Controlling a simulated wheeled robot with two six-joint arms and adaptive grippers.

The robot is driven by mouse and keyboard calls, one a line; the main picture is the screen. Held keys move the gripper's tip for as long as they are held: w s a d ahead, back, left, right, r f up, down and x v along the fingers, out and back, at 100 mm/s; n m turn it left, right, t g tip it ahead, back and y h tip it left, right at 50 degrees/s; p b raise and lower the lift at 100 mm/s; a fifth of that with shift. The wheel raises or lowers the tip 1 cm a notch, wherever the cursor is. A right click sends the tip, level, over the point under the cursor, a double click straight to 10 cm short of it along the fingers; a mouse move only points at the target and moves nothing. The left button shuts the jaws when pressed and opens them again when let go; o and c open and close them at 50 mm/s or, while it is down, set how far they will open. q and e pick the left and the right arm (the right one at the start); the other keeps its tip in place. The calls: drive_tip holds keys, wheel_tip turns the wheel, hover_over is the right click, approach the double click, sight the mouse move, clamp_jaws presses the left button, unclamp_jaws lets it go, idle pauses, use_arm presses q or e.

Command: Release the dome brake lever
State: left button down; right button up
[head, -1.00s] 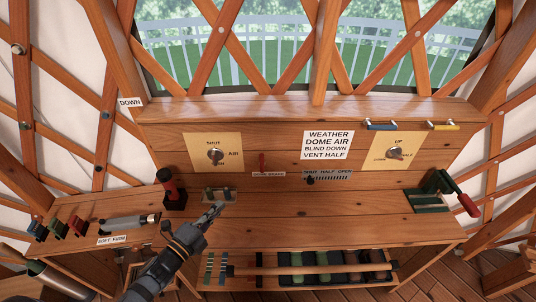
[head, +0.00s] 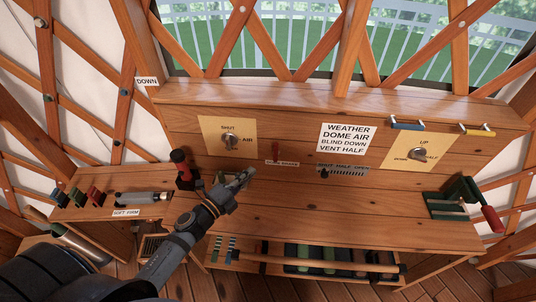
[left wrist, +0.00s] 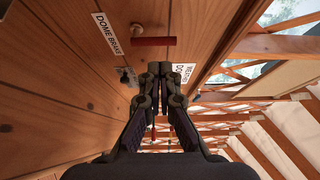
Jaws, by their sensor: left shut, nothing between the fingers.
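The dome brake lever (head: 276,150) is a small red handle on the wooden back panel, above a white "DOME BRAKE" label (head: 282,163). In the left wrist view the red lever (left wrist: 153,41) sticks out from the panel beside its label (left wrist: 105,33). My left gripper (head: 245,175) is shut and empty, a little below and left of the lever in the head view. In the left wrist view its closed fingertips (left wrist: 160,70) show just below the lever in the picture, apart from it. My right gripper is in neither view.
Two cream dial plates (head: 229,137) (head: 419,153) flank a white weather sign (head: 346,139). A black slider (head: 325,174) sits right of the lever. A red-and-black upright handle (head: 181,168) stands left. A green clamp (head: 455,199) stands right. The middle bench is clear.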

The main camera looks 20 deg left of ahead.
sight(276, 152)
use_arm(q)
drive_tip(key=p+x, duration=0.1)
drive_tip(key=x, duration=0.8)
drive_tip(key=shift+w+d, duration=0.25)
drive_tip(key=shift+w, duration=0.05)
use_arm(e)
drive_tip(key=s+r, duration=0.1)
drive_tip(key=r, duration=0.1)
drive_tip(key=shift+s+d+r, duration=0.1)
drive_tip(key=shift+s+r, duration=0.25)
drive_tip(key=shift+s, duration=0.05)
use_arm(q)
drive_tip(key=shift+r, duration=0.15)
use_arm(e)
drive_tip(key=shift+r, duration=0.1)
